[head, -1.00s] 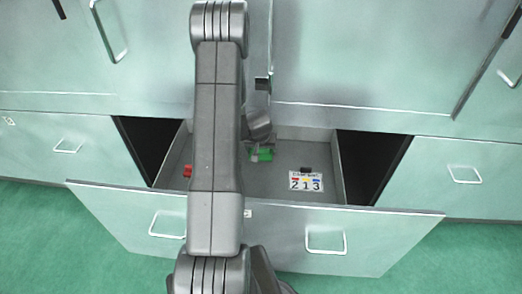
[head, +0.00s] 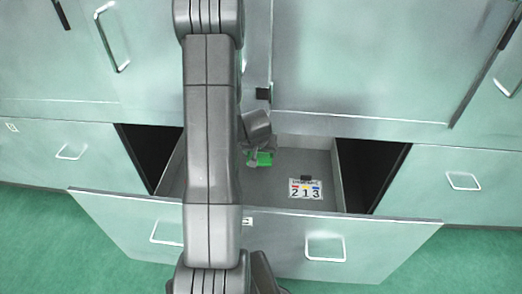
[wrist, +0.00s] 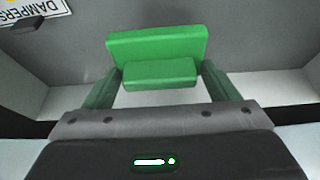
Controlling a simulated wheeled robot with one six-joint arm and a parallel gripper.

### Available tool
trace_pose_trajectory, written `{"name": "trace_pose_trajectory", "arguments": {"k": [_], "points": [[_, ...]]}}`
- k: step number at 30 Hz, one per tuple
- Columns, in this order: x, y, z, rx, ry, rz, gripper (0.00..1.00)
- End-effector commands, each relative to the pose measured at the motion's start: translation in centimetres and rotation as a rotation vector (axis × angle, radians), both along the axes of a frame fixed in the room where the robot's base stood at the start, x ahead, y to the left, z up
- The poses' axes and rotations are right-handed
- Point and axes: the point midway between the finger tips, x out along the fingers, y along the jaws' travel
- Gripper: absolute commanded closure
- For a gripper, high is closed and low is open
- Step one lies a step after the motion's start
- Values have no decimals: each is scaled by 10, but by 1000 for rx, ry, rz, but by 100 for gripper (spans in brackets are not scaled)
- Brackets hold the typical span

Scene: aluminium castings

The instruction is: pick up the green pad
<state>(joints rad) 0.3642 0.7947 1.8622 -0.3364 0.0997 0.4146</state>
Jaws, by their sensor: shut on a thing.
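The green pad (wrist: 157,48) is a bright green block with a stepped shape. It sits between the two fingers of my gripper (wrist: 158,80) in the wrist view, and the fingers are shut on its narrower part. In the head view the green pad (head: 263,159) shows at the fingertips of my gripper (head: 254,156), inside the open drawer (head: 290,203). My arm covers part of the drawer. I cannot tell whether the pad touches the drawer floor.
A white card with "213" (head: 306,189) lies in the drawer to the right, with a small black block (head: 305,178) at its top edge. The drawer walls stand close around. In the wrist view a label reading "DAMPERS" (wrist: 35,12) is at upper left.

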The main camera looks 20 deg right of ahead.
Motion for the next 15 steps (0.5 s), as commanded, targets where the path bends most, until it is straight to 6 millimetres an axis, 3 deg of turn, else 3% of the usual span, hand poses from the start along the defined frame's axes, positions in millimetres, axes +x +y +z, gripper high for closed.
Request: {"name": "trace_pose_trajectory", "arguments": {"k": [2,15], "points": [[-14,7,-8,-1,-3,2,42],[-92,45,-5,-1,-4,1,42]]}}
